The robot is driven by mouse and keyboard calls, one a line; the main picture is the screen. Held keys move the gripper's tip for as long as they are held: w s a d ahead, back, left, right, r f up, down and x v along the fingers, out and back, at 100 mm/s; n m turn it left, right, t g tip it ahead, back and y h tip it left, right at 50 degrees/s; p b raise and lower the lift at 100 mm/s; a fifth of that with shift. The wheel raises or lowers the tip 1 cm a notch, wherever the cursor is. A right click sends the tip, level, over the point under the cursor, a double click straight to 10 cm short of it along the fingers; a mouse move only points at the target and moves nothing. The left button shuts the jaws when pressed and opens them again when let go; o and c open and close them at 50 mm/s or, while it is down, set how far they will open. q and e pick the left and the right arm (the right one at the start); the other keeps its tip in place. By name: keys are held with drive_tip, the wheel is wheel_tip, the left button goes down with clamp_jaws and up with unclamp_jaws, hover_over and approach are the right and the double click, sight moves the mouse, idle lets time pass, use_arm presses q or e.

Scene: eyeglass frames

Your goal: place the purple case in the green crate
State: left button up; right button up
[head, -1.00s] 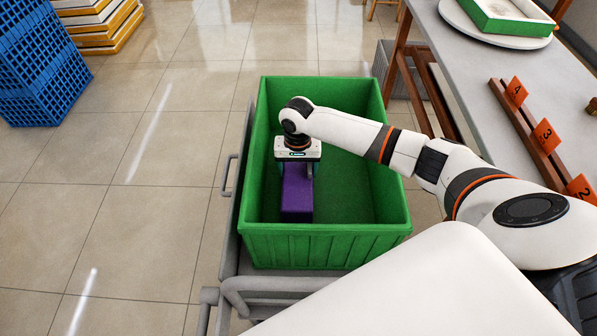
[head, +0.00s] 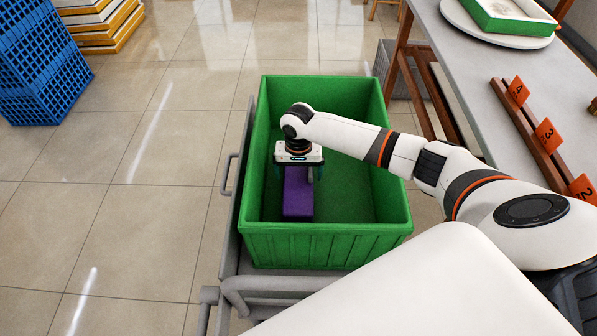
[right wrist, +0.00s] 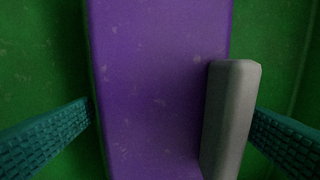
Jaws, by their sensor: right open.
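The purple case (head: 298,198) lies inside the green crate (head: 325,246), toward its left side, and appears to rest on the floor of the crate. My right gripper (head: 298,174) is down in the crate above the far part of the case, with its fingers spread. My left gripper is not in view.
The crate stands on a grey cart with a side handle (head: 229,174). A table (head: 465,60) with orange number markers (head: 546,132) is at the right. Blue crates (head: 38,65) stand at the far left. The right part of the crate is empty.

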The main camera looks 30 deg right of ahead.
sight(298, 173)
wheel_tip(298, 173, up, 12)
drive_tip(key=p, duration=0.1)
drive_tip(key=shift+p, duration=0.35)
